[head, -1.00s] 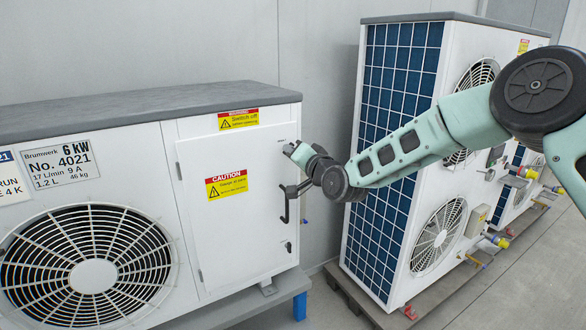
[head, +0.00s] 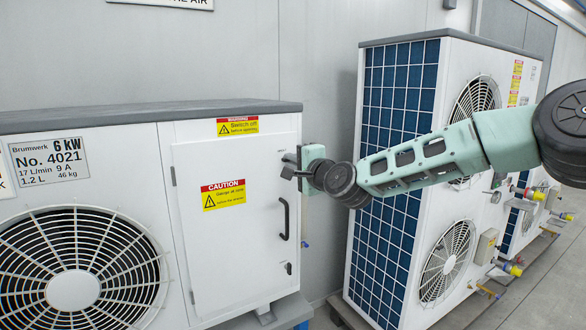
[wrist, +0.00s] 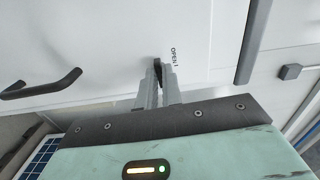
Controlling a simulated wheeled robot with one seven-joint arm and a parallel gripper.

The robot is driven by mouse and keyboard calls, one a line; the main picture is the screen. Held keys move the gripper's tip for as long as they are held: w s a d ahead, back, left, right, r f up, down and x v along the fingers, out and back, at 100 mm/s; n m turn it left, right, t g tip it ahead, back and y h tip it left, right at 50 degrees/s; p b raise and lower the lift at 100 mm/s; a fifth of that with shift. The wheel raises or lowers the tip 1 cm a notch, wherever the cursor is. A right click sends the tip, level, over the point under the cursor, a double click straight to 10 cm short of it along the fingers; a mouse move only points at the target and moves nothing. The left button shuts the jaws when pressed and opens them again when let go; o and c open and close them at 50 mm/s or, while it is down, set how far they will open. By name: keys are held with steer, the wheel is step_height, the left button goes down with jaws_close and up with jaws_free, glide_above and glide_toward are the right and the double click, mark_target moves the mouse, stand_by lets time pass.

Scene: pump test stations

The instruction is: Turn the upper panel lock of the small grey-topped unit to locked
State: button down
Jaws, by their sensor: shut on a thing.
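The small grey-topped unit (head: 228,220) stands at the left in the head view, its white panel (head: 235,250) closed. My gripper (head: 287,167) is at the panel's upper right edge. In the wrist view my gripper (wrist: 158,90) is shut on the upper panel lock (wrist: 158,70), a small dark piece between the fingertips. The fingers hide most of the lock, so I cannot tell its exact angle. Printed lettering reading "OPEN" sits beside it. The lower panel lock (head: 289,268) is dark and uncovered in the head view.
A black handle (head: 284,219) sticks out from the panel between the locks; it also shows in the wrist view (wrist: 45,88). A tall unit with a blue grid side (head: 395,170) stands to the right, behind my arm. A narrow gap separates the units.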

stand_by(0.3)
steer(key=c, duration=1.5)
jaws_free()
steer(key=shift+c, duration=0.2)
steer(key=b+v, duration=0.2)
steer(key=v, duration=1.5)
steer(key=shift+d+b, duration=0.15)
steer(key=shift+b, duration=0.2)
steer(key=shift+s, duration=0.15)
